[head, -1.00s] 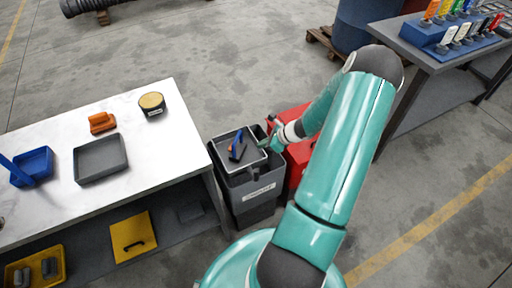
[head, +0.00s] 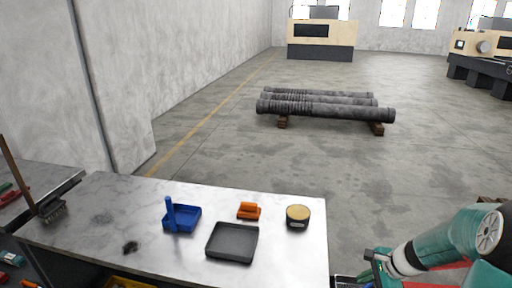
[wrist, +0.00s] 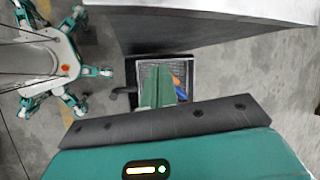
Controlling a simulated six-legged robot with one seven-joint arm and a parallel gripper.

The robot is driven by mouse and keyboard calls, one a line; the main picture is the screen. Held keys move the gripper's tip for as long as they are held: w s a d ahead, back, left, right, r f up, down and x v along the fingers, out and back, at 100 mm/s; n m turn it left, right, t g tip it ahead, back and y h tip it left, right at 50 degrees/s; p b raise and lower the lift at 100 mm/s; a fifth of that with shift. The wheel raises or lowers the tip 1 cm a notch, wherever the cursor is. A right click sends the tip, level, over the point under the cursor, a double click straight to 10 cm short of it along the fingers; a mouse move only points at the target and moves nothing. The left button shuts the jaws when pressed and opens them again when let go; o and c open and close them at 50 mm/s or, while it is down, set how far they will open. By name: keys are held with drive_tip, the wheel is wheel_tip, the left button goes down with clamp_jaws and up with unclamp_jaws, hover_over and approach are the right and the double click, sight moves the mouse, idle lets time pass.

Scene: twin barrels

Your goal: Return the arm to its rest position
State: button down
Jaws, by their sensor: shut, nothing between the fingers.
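My teal arm enters the head view at the lower right, bent, with its elbow near the right edge. Beyond the fingertips is a dark bin (wrist: 138,66), with blue and orange items partly hidden behind the fingers. The gripper is over the bin; I cannot tell the height between them.
The table (head: 290,262) holds a blue tray (head: 183,222), a dark grey tray (head: 232,243), an orange object (head: 249,211) and a round tin (head: 298,217). Its edge lies close left of my gripper. Pipes (head: 325,107) lie on the floor behind; the floor between is clear.

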drive_tip(key=s+a+r+n+g+h, duration=0.15)
drive_tip(key=s+a+r+n, duration=0.25)
drive_tip(key=a+r+n, duration=0.65)
drive_tip(key=s+a+r+n+t+h, duration=0.2)
drive_tip(key=s+a+r+n, duration=0.6)
drive_tip(key=s+r, duration=0.3)
drive_tip(key=shift+s+a+r+t, duration=0.15)
drive_tip(key=shift+s+a+t, duration=0.2)
drive_tip(key=shift+s+a, duration=0.15)
